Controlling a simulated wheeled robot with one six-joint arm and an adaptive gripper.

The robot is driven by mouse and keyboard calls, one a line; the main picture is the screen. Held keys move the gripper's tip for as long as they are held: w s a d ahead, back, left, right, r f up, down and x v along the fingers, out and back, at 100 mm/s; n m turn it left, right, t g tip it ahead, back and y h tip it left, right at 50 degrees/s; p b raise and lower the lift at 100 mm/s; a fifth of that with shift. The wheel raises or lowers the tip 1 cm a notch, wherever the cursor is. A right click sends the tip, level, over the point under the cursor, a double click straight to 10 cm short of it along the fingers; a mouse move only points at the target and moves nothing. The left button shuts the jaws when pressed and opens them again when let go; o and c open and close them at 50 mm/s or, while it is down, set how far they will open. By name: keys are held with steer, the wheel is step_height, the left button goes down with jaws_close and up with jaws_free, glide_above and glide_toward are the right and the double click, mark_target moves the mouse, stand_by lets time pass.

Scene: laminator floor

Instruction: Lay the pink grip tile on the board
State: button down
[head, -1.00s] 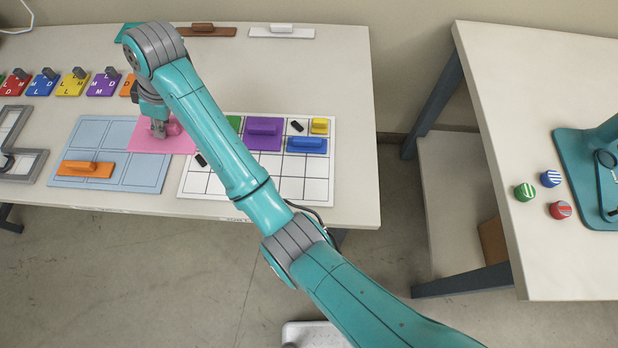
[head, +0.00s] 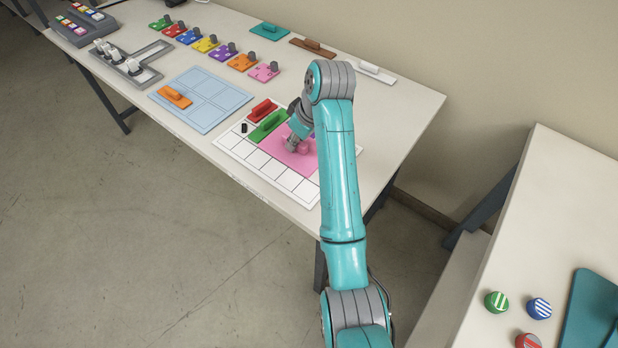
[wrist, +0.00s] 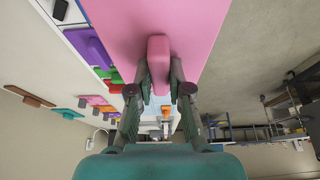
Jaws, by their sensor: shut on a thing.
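The pink grip tile (head: 285,155) is over the white gridded board (head: 229,141) in the head view, covering part of its middle. I cannot tell whether it touches the board or hangs just above it. My gripper (head: 294,142) is shut on the tile's raised pink grip. In the wrist view my gripper (wrist: 159,85) has one finger on each side of the grip (wrist: 158,60), and the flat pink plate (wrist: 150,15) spreads beyond it. My arm hides the board's right part.
On the board are a red tile (head: 262,109), a green tile (head: 268,125) and a small black piece (head: 244,128). A blue panel (head: 213,88) with an orange tile (head: 174,97) lies to the left. Colored lettered tiles (head: 206,44) stand behind.

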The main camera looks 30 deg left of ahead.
mark_target(298, 152)
step_height(298, 152, down, 5)
steer(key=shift+d+r, duration=0.1)
steer(key=shift+r, duration=0.1)
steer(key=shift+f, duration=2.45)
steer(key=shift+f, duration=0.1)
steer(key=c, duration=1.1)
jaws_free()
steer(key=v, duration=1.2)
